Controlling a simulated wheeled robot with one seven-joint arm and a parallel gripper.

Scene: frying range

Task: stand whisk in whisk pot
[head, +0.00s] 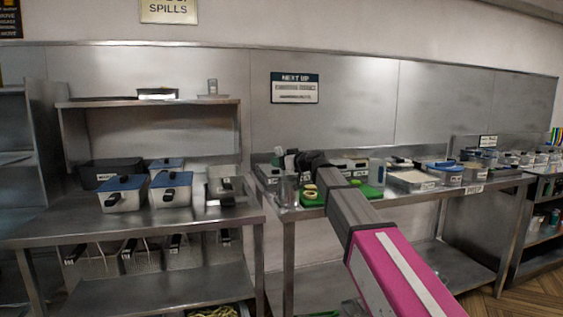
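My arm reaches from the lower right over the middle table, and my gripper (291,161) is at its far end above the table's left part. The gripper is small and dark here, and I cannot tell whether its fingers are open or shut or hold anything. A grey metal pot-like container (287,190) stands below it near the table's left end; I cannot tell if it is the whisk pot. I cannot make out a whisk. My arm hides part of the table top.
The middle steel table (420,192) carries green boards (312,199), trays and lidded tubs (447,174). The left table (215,215) holds blue-lidded containers (122,193) under a raised shelf (190,101). A gap separates the two tables.

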